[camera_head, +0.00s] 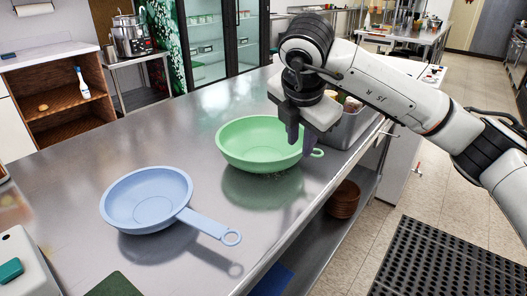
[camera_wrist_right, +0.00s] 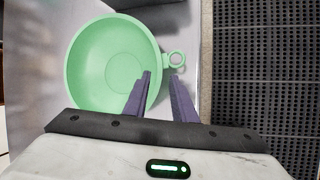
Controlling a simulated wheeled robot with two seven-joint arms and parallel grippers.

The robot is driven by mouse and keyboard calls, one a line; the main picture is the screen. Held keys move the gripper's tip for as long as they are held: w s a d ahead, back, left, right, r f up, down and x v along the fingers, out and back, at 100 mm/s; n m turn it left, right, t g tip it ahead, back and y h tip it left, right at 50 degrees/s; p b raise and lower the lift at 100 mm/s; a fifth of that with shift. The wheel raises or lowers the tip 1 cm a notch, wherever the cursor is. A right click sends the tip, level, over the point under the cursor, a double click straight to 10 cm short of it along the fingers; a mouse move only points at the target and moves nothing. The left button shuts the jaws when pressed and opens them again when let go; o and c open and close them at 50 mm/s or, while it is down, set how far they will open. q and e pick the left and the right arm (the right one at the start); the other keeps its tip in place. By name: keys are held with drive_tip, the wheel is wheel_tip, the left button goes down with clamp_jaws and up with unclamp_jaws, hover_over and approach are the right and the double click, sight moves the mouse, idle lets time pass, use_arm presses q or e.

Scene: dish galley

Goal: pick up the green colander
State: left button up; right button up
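The green colander (camera_head: 258,146) is a round bowl with a short looped handle at its right, standing upright on the steel counter. It also shows in the right wrist view (camera_wrist_right: 100,60), with its ring handle beyond the right finger. My right gripper (camera_head: 300,142) points down at the colander's right rim, close to the handle. In the wrist view its two dark fingers (camera_wrist_right: 160,80) are apart, with the rim between them. I see no clear contact, and the fingertips' depth is hard to tell. My left gripper is out of view.
A blue colander (camera_head: 147,201) with a long handle sits on the counter (camera_head: 85,165) at front left. A metal container (camera_head: 345,128) stands behind my right gripper. The counter's right edge is close to the green colander. A black floor mat (camera_head: 445,262) lies beyond it.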

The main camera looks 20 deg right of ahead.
sight(297, 153)
drive_tip(key=x, duration=0.5)
drive_tip(key=shift+a+f, duration=0.15)
drive_tip(key=shift+a, duration=0.15)
clamp_jaws()
